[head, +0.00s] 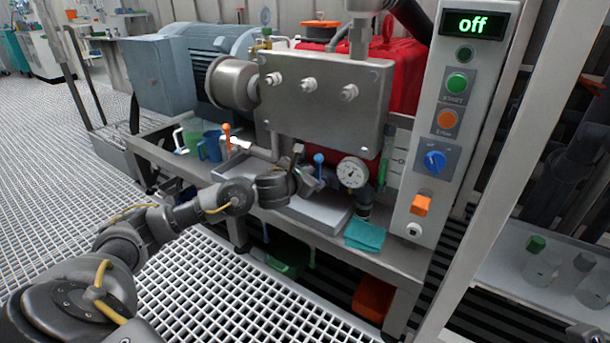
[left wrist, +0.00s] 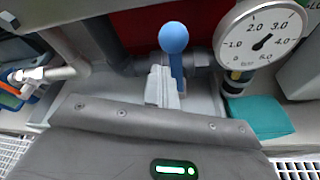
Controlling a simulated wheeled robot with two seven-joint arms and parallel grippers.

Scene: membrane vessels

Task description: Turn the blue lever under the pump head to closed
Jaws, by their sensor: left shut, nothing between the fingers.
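The blue lever (head: 319,163) has a ball knob and stands upright under the steel pump head (head: 325,100), just left of the pressure gauge (head: 351,172). In the left wrist view the blue lever (left wrist: 174,45) rises just beyond the fingertips, its lower part partly hidden by them. My left gripper (head: 312,183) is shut and empty, right at the lever; its closed fingers (left wrist: 162,88) seem beside or against the stem, but I cannot tell whether they touch.
An orange-knobbed lever (head: 227,138) stands to the left, near green and blue jugs (head: 209,146). A teal cloth (head: 365,236) lies on the bench right of a shallow tray (head: 318,212). The control panel (head: 452,120) at right reads "off".

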